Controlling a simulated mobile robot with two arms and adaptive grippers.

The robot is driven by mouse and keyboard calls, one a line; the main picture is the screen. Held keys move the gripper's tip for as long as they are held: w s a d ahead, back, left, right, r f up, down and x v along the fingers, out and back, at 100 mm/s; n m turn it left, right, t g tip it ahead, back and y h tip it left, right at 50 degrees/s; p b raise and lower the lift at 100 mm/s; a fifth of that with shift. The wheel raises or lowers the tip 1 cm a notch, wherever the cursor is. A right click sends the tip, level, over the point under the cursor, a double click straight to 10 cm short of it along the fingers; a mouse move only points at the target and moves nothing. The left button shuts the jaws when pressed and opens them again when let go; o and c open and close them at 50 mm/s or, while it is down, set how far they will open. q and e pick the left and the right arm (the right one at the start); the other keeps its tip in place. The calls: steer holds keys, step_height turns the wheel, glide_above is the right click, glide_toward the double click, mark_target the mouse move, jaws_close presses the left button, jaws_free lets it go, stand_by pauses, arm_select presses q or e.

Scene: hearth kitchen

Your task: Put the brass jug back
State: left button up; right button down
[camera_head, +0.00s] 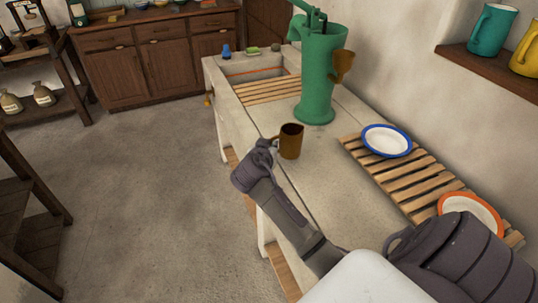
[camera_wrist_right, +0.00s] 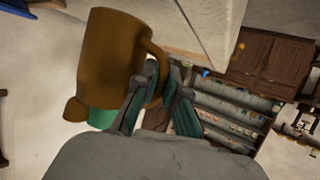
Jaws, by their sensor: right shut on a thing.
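The brass jug (camera_head: 291,141) is a brown, mug-shaped vessel. It is upright in the head view, over the pale counter (camera_head: 255,130) in front of the green pump. My right gripper (camera_head: 267,149) is on its left side, shut on the handle. In the right wrist view the jug (camera_wrist_right: 112,50) is large and close, with the right gripper (camera_wrist_right: 162,78) at its handle. I cannot tell whether the jug's base touches the counter. My left gripper is not in view.
A green pump (camera_head: 317,80) with a brown fitting (camera_head: 343,65) stands behind the jug. A slatted rack (camera_head: 405,178) at right holds a blue-rimmed plate (camera_head: 386,140) and an orange-rimmed plate (camera_head: 470,211). A sink with slats (camera_head: 268,90) lies beyond. A wall shelf (camera_head: 490,68) holds two jugs.

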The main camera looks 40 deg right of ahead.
steer(key=shift+w+a+f, duration=0.1)
steer(key=shift+w+f, duration=0.25)
step_height(320, 180, down, 4)
steer(key=shift+r, duration=0.15)
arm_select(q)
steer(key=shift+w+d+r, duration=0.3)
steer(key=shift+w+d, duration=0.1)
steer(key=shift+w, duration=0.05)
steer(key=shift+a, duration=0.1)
arm_select(e)
steer(key=shift+f, duration=0.2)
steer(key=c, duration=1.2)
jaws_free()
steer(key=shift+r, duration=0.1)
steer(key=shift+c, duration=0.2)
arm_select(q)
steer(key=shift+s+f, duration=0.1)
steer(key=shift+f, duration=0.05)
